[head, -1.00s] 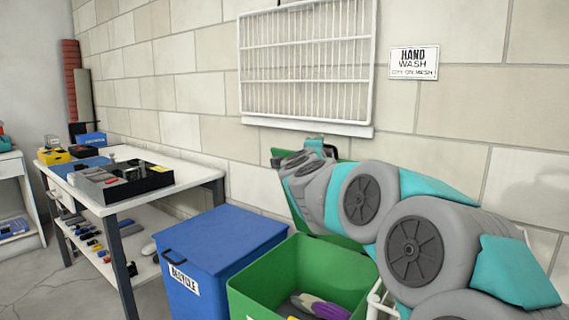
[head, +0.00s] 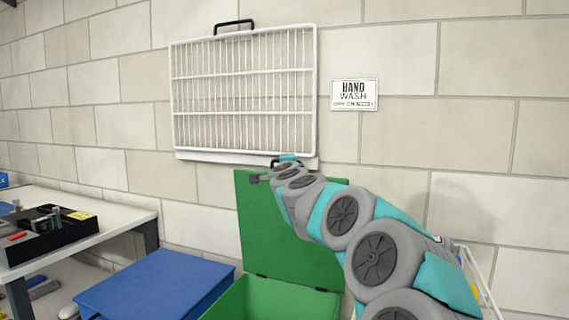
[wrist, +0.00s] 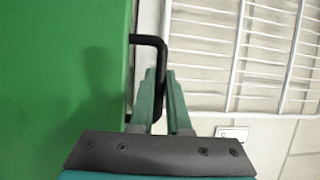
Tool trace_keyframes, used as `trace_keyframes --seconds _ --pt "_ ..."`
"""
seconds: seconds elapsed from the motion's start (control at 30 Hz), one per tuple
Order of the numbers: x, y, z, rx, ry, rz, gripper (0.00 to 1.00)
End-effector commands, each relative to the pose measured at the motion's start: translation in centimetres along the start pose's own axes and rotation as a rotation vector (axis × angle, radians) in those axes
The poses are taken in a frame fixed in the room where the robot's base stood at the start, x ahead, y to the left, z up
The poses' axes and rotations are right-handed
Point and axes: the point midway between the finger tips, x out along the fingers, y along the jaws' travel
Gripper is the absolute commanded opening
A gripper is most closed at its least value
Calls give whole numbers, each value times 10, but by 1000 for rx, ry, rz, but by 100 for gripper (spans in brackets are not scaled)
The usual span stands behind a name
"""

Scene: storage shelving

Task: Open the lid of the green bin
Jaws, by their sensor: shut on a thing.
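The green bin (head: 262,300) stands at the bottom of the head view, cut off by the frame edge. Its green lid (head: 285,235) stands upright against the wall side, hinged at the bin's back edge. In the wrist view the lid (wrist: 60,70) fills the left side, with its black handle (wrist: 148,40) sticking out from it. My gripper (wrist: 160,85) is shut on this handle, the two teal fingers on either side of its bar. In the head view my gripper (head: 289,160) is at the lid's top edge, and the handle is mostly hidden behind it.
A blue bin (head: 165,285) with a shut lid stands left of the green bin. A white wire rack (head: 243,95) hangs on the block wall just above the lid. A table (head: 95,225) with a black tray stands at the left.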

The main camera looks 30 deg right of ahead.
Motion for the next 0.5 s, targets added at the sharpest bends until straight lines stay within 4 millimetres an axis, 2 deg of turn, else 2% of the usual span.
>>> trace_keyframes --seconds 0.07,0.1,0.33,0.37,0.5 --pt "0 2 1 0 -2 3 0" --pt "0 2 1 0 -2 3 16" --pt "0 1 1 1 -1 2 42" --pt "0 1 1 1 -1 2 45" --pt "0 1 1 1 -1 2 45"
